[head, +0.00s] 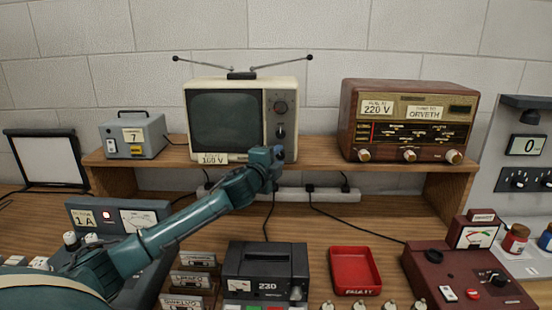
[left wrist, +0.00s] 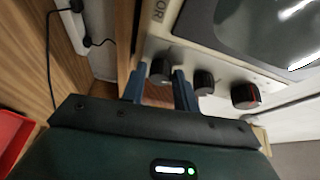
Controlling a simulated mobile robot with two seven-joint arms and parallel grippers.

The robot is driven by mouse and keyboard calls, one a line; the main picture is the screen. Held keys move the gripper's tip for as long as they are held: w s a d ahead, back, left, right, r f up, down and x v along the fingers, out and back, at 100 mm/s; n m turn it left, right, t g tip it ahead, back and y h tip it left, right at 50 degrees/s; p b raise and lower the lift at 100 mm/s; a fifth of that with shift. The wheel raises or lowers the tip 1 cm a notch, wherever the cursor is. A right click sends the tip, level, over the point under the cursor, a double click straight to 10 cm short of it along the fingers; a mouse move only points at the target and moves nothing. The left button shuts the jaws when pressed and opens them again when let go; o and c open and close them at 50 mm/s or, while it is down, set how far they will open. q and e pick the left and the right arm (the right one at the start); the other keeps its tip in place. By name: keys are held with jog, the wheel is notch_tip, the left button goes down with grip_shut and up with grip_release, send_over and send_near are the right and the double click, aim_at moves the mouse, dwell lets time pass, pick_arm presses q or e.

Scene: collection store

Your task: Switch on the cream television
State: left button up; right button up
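The cream television (head: 240,82) stands on the wooden shelf with its screen (head: 226,120) dark grey in the head view. Two dark knobs show on its right panel, an upper one (head: 281,107) and a middle one (head: 280,132). My left gripper (head: 277,153) is at the panel's lower end and covers what is there. In the left wrist view its blue fingers (left wrist: 160,88) stand apart, one on each side of the end knob (left wrist: 161,70). I cannot tell whether they touch it. My right gripper is not in view.
A brown radio (head: 408,90) stands right of the television and a grey box (head: 134,137) left of it on the shelf (head: 320,150). A power strip (head: 325,195) lies beneath. A black unit (head: 265,268) and red tray (head: 354,271) are on the bench.

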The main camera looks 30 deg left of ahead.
pick_arm(q)
jog(key=o, duration=0.3)
jog(key=shift+s+f, duration=0.1)
jog(key=shift+s, duration=0.4)
jog(key=s+b, duration=0.1)
jog(key=s, duration=0.3)
jog(key=s+d+b, duration=0.1)
jog(key=s, duration=0.3)
jog(key=s+d+b, duration=0.1)
jog(key=s, duration=0.3)
jog(key=shift+r+b, duration=0.2)
jog(key=shift+b, duration=0.2)
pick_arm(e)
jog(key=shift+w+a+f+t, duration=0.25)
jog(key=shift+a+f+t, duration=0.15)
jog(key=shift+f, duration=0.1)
